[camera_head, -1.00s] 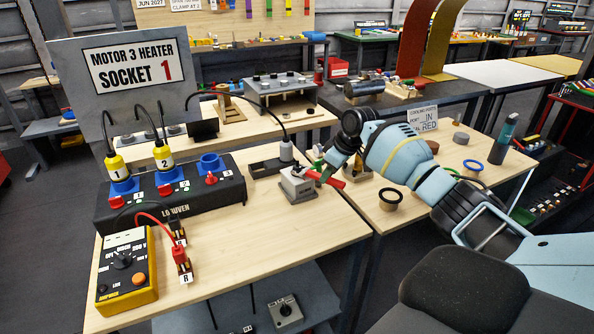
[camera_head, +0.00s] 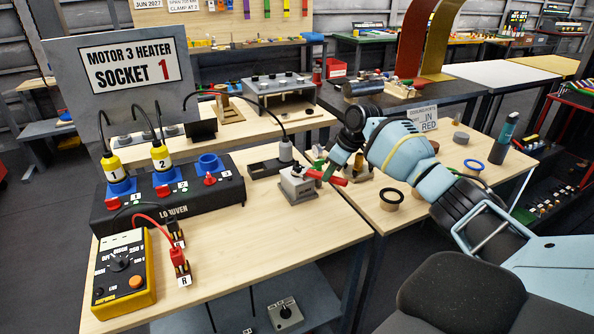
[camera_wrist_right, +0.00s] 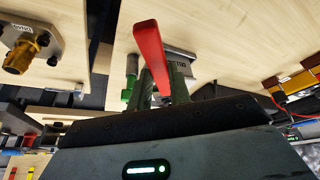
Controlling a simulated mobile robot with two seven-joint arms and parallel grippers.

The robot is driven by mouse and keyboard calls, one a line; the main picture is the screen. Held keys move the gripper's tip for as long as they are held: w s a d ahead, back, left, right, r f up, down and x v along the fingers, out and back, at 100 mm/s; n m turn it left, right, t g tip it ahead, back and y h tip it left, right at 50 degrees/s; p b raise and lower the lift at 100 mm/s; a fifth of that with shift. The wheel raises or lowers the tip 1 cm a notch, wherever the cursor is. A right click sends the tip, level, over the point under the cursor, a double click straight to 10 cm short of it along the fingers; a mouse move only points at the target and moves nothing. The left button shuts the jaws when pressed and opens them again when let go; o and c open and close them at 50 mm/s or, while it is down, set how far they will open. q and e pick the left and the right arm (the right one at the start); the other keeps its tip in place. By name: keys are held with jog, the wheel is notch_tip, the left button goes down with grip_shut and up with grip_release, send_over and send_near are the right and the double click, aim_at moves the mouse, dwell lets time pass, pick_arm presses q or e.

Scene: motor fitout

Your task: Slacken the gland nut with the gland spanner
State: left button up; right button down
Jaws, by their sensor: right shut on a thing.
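The red-handled spanner (camera_head: 333,180) is in my right gripper (camera_head: 326,175), at the right edge of the left table. In the right wrist view the red handle (camera_wrist_right: 151,50) rises between the two fingers (camera_wrist_right: 160,92), which are shut on it. A small grey block (camera_head: 297,186) with a label on its front stands just left of the spanner. The spanner's left end reaches the top of this block. The gland nut cannot be made out clearly there. A green part (camera_wrist_right: 130,88) shows beside the fingers. My left gripper is not in view.
A grey plug (camera_head: 286,150) with a black cable stands behind the block. The socket box (camera_head: 170,208) and yellow meter (camera_head: 124,268) are to the left. A brass fitting (camera_wrist_right: 22,55) shows in the right wrist view. The table's front middle (camera_head: 250,250) is bare.

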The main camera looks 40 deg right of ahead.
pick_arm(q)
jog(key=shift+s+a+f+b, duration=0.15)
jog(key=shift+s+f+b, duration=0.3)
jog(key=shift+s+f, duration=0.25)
pick_arm(e)
jog(key=shift+w+d+n, duration=0.2)
jog(key=shift+d+n, duration=0.15)
jog(key=shift+n, duration=0.15)
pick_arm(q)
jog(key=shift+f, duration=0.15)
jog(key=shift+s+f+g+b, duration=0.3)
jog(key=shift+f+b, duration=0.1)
pick_arm(e)
jog(key=shift+w+d+f+n+y, duration=0.1)
jog(key=shift+w+d+n+y, duration=0.05)
jog(key=shift+d+n+y, duration=0.15)
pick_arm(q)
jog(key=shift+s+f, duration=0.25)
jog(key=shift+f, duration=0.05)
pick_arm(e)
jog(key=shift+w+d, duration=0.1)
pick_arm(q)
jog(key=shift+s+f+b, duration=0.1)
jog(key=shift+b, duration=0.2)
pick_arm(e)
jog(key=shift+n, duration=0.4)
